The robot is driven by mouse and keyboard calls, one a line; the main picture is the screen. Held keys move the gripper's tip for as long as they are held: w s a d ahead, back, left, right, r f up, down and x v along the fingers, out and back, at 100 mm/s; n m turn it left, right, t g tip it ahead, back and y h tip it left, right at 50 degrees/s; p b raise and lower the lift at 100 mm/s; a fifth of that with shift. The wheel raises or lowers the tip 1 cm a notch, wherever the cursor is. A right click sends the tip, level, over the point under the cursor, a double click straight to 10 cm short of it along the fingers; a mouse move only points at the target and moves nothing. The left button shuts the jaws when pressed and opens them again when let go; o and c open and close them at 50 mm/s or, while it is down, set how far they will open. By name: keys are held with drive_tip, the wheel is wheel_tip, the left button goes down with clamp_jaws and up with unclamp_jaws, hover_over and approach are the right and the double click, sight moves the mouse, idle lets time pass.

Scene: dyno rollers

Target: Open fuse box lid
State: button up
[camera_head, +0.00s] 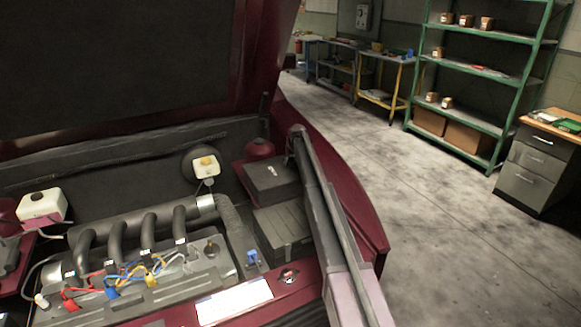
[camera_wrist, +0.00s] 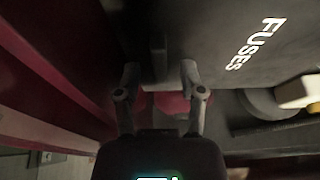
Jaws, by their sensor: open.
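The black fuse box lid (camera_head: 272,180) is in the engine bay, left of my arm in the head view. It looks closed, lying flat on its box. In the wrist view the lid (camera_wrist: 225,40) fills the upper right, with white "FUSES" lettering. My gripper (camera_wrist: 160,78) is open, its two fingers spread at the lid's edge. A narrow dark part of the edge (camera_wrist: 158,55) shows between and beyond the fingertips. I cannot tell whether the fingers touch it. In the head view my arm hides the lid's right side.
A red round part (camera_head: 260,148) sits just behind the fuse box. A black battery-like box (camera_head: 283,232) is in front of it. The dark red fender (camera_head: 345,195) runs close along the right. The raised hood (camera_head: 120,60) is above left. Open floor lies right of the car.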

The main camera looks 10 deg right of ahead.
drive_tip(key=shift+w+f, duration=0.1)
drive_tip(key=shift+f, duration=0.2)
clamp_jaws()
drive_tip(key=shift+d+r, duration=0.1)
